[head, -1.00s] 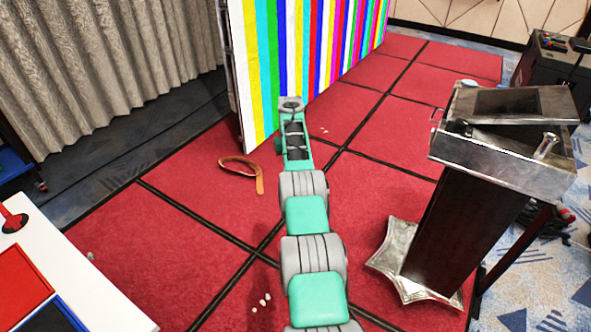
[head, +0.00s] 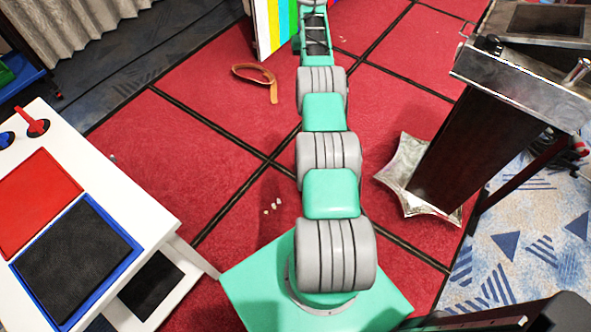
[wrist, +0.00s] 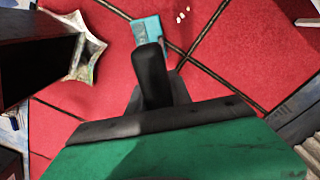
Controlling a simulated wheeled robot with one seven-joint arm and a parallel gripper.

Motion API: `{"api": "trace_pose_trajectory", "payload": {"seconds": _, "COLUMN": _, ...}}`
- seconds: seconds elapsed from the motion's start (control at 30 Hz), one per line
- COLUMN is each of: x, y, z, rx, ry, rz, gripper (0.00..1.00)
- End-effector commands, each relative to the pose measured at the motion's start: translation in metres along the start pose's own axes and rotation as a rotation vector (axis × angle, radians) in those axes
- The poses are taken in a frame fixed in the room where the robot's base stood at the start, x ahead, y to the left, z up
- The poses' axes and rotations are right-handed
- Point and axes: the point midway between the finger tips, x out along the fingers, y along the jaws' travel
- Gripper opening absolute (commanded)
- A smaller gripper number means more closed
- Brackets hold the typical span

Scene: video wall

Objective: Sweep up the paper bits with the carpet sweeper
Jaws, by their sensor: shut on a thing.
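White paper bits (head: 272,206) lie on the red carpet left of my arm. Another bit (head: 113,158) lies near the white table, and small specks (head: 341,38) lie near the striped screen. In the wrist view the paper bits (wrist: 182,14) are at the top. The carpet sweeper's green body (wrist: 180,153), with a dark edge strip, fills the bottom of the wrist view. Its black handle (wrist: 152,75) rises in the middle. My gripper is shut on the sweeper; its fingertips are not clearly visible. In the head view my arm runs to the top edge, hiding the sweeper.
A dark lectern (head: 478,140) with a star-shaped metal foot (head: 404,165) stands right of my arm. A white table (head: 120,190) with red and blue panels is at left. A brown strap (head: 262,77) lies on the carpet near the striped screen (head: 272,25). Carpet between is open.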

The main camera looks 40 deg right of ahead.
Motion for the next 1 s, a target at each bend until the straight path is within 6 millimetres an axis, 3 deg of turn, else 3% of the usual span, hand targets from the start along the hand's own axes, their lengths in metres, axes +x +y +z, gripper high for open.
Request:
{"api": "trace_pose_trajectory", "payload": {"seconds": 0.57, "x": -0.012, "y": -0.008, "z": -0.002, "rx": -0.009, "ry": 0.01, "rz": 0.001, "gripper": 0.0}}
{"api": "trace_pose_trajectory", "payload": {"seconds": 0.77, "x": -0.039, "y": -0.039, "z": -0.001, "rx": -0.044, "ry": 0.011, "rz": 0.001, "gripper": 0.0}}
{"api": "trace_pose_trajectory", "payload": {"seconds": 1.0, "x": -0.084, "y": -0.095, "z": 0.015, "rx": -0.107, "ry": 0.011, "rz": 0.001, "gripper": 0.0}}
